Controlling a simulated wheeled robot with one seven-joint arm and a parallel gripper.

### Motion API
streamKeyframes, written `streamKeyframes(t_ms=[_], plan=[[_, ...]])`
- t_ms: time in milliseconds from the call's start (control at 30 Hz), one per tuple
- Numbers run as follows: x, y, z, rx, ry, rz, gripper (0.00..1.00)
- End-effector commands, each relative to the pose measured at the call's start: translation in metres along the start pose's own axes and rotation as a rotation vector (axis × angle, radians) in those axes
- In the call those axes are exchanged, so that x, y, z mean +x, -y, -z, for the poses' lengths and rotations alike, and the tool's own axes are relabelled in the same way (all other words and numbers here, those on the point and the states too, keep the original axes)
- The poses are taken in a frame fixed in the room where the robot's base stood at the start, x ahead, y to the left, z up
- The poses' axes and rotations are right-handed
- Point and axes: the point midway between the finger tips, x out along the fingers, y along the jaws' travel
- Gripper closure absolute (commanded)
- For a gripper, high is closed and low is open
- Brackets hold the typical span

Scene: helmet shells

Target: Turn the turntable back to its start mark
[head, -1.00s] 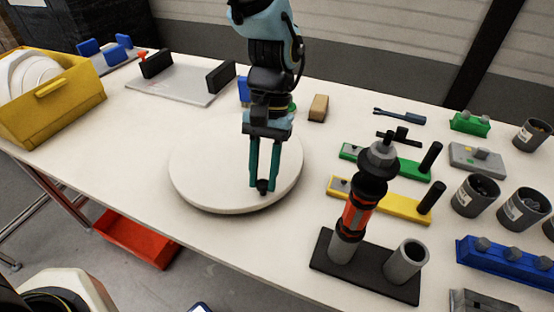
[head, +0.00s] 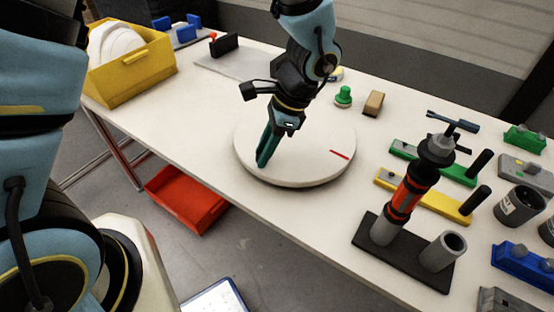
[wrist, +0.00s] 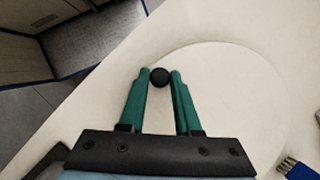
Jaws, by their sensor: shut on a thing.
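The turntable (head: 305,165) is a round white disc on the white table, and it also shows in the wrist view (wrist: 225,110). A short red line (head: 340,154) lies on the disc near its right edge. My gripper (head: 262,162) reaches down over the left front part of the disc, its green fingers tilted. In the wrist view my gripper (wrist: 160,80) is shut on a round black knob (wrist: 160,76) close to the disc's rim. In the head view the fingers hide the knob. I cannot make out a separate start mark on the table.
A two-post stand (head: 388,258) with a red and black tool (head: 408,195) stands at the right front. A green knobbed piece (head: 343,95) and a tan block (head: 373,103) lie behind the disc. A yellow bin (head: 135,82) stands at the back left.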

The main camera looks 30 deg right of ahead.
Motion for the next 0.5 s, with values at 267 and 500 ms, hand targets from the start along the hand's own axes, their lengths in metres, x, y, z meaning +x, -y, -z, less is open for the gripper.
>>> streamKeyframes(t_ms=[267, 500], plan=[[0.008, 0.028, -0.021, 0.237, 0.001, 0.1, 1.0], [0.013, 0.055, -0.032, 0.448, 0.001, 0.187, 1.0]])
